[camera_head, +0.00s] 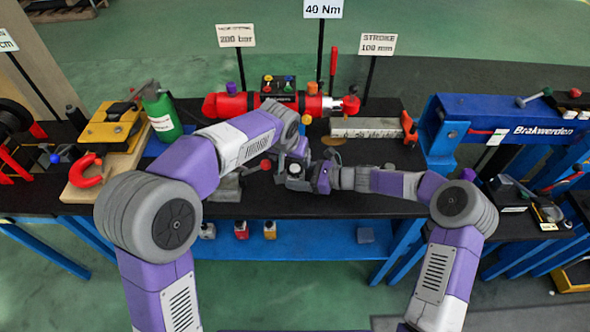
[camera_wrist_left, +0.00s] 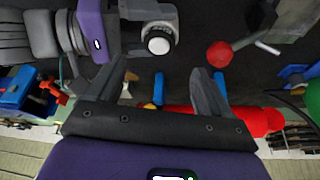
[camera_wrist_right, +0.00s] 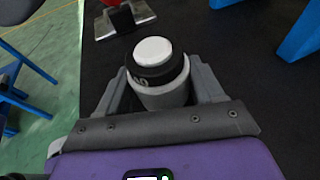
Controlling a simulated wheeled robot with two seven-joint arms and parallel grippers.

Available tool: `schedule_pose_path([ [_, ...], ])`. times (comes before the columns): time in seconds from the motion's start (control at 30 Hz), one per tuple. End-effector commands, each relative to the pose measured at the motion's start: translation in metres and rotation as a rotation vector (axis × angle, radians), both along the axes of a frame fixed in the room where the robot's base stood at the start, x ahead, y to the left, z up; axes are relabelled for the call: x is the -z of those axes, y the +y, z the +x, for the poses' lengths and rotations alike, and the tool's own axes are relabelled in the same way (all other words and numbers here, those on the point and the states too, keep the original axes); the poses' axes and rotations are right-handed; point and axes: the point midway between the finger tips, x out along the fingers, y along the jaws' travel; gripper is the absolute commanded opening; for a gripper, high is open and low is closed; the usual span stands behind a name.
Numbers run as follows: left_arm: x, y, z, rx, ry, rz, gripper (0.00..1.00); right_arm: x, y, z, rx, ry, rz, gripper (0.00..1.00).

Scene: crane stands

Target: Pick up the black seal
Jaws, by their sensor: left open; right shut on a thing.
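My right gripper (camera_wrist_right: 160,78) is shut on a pale cylinder (camera_wrist_right: 165,93) with a black band (camera_wrist_right: 158,73) marked 60 and a white round top (camera_wrist_right: 153,50). I cannot tell whether the black band is the black seal; no other seal can be made out clearly. In the head view the right gripper (camera_head: 305,176) is above the front-middle of the black bench. My left gripper (camera_wrist_left: 160,75) is open and empty, close to the right gripper; the white top shows just beyond it in the left wrist view (camera_wrist_left: 159,42). In the head view the arms partly hide both grippers.
A red cylinder (camera_head: 232,105) lies along the bench's back. A lever with a red ball (camera_head: 265,165) stands close left of the grippers. A green bottle (camera_head: 161,117) is farther left, a blue beam (camera_head: 490,119) at the right. Bare bench top (camera_head: 375,155) lies right of the middle.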

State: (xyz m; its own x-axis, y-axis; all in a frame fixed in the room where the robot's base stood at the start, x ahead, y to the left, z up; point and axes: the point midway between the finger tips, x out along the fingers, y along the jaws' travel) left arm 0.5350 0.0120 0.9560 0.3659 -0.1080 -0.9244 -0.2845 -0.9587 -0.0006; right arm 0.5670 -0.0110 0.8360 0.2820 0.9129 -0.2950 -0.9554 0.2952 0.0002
Motion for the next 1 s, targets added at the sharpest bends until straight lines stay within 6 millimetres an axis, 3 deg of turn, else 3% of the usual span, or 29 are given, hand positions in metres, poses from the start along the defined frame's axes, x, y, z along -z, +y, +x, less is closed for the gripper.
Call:
schedule_pose_path([
  [0.6,0.068,-0.009,0.025,0.001,0.000,0.000,0.81,0.000,0.000,0.000,0.001,0.000,-0.001,0.40],
  [0.9,0.073,-0.010,0.027,0.001,-0.002,-0.001,0.81,0.000,0.000,0.000,0.001,0.000,-0.001,0.40],
  [1.0,0.072,-0.010,0.027,0.001,-0.002,-0.001,0.66,0.000,0.000,0.000,0.001,0.000,-0.001,0.40],
])
